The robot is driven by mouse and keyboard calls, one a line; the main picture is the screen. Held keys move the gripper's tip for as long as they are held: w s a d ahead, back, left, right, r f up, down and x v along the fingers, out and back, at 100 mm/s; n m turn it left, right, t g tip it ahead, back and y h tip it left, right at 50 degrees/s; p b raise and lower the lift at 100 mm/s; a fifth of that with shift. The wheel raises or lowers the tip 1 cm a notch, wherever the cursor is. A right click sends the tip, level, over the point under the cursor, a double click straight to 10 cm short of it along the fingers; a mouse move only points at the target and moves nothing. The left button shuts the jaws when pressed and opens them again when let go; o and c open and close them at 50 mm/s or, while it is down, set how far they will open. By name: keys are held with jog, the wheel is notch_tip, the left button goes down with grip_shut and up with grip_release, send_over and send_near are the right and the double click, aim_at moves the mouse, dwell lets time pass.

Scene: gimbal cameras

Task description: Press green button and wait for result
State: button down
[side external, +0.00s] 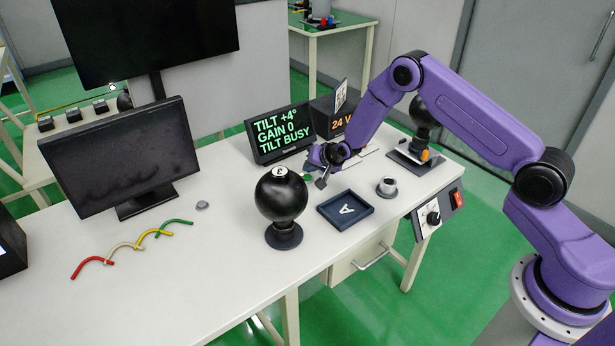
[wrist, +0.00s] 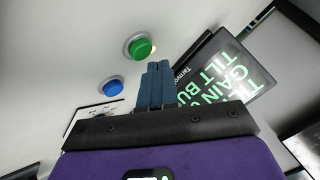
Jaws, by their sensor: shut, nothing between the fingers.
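The green button (wrist: 140,47) is a round cap in a pale ring in the wrist view. It lies just beyond my fingertips, with a visible gap in the picture. In the side view a bit of green (side external: 308,177) shows beside my gripper (side external: 321,182). My gripper is shut and empty, fingers together (wrist: 158,68), low over the table. I cannot tell its exact height above the button. A black display (side external: 282,134) reads "TILT +4°", "GAIN 0", "TILT BUSY" in green letters. It also shows, partly cut off, in the wrist view (wrist: 225,75).
A blue button (wrist: 113,87) sits near the green one. A black ball on a stand (side external: 281,196), a tray marked A (side external: 345,209) and a small cup (side external: 387,187) stand in front. A "24 V" box (side external: 338,123) is behind. Colored wires (side external: 130,246) lie at left.

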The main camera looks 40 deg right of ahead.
aim_at(310, 177)
jog(key=shift+r, duration=2.5)
